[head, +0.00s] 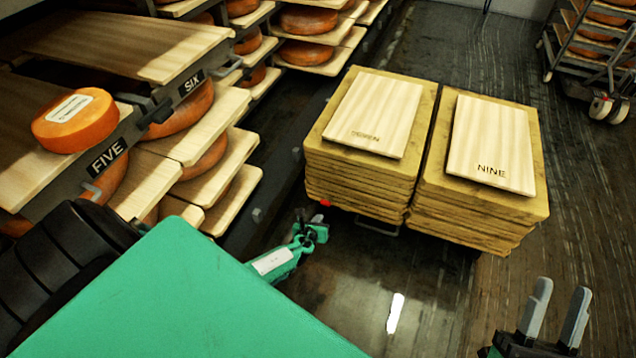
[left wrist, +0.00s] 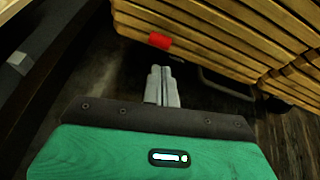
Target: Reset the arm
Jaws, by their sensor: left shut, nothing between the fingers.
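My left gripper (head: 313,232) is at the end of the green arm that comes in from the left, low in front of the left plank stack. It looks small and partly hidden there. In the left wrist view its grey fingers (left wrist: 162,85) are together with nothing between them, below a red piece (left wrist: 160,40) at the stack's lower edge. The red piece also shows in the head view (head: 325,202). My right gripper (head: 557,312) is at the lower right, with its two grey fingers apart and empty over the floor.
Two yellow plank stacks, left (head: 322,145) and right (head: 538,200), each bear a pale board; the right reads NINE. An orange cheese wheel (head: 75,120) lies by the FIVE label, among racks of cheese at left. A wheeled rack (head: 600,70) stands at the back right. Floor at lower middle is clear.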

